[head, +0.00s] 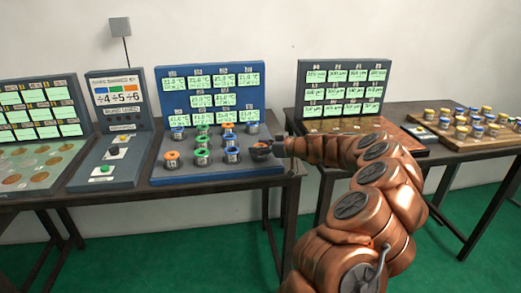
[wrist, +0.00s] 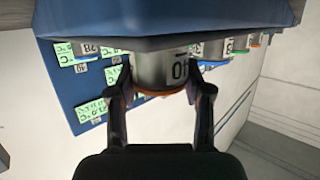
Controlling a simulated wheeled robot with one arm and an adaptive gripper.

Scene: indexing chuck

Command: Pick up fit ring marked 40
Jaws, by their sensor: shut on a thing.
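The fit ring marked 40 (wrist: 160,72) is a grey cylinder with an orange rim. In the wrist view it appears upside down, with its number facing me. My gripper (wrist: 160,92) has one finger on each side of it and is shut on it. In the head view my gripper (head: 274,148) is at the front right corner of the blue rack's base. The ring (head: 260,153) shows there just left of the gripper, partly hidden. I cannot tell whether its base touches the rack.
Several other rings with orange, green and blue rims stand on the blue rack (head: 218,172), close to the left. Its upright panel carries green displays. A grey button panel (head: 110,178) is on its left. A second table at right holds a display panel (head: 341,75) and a wooden tray (head: 450,143).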

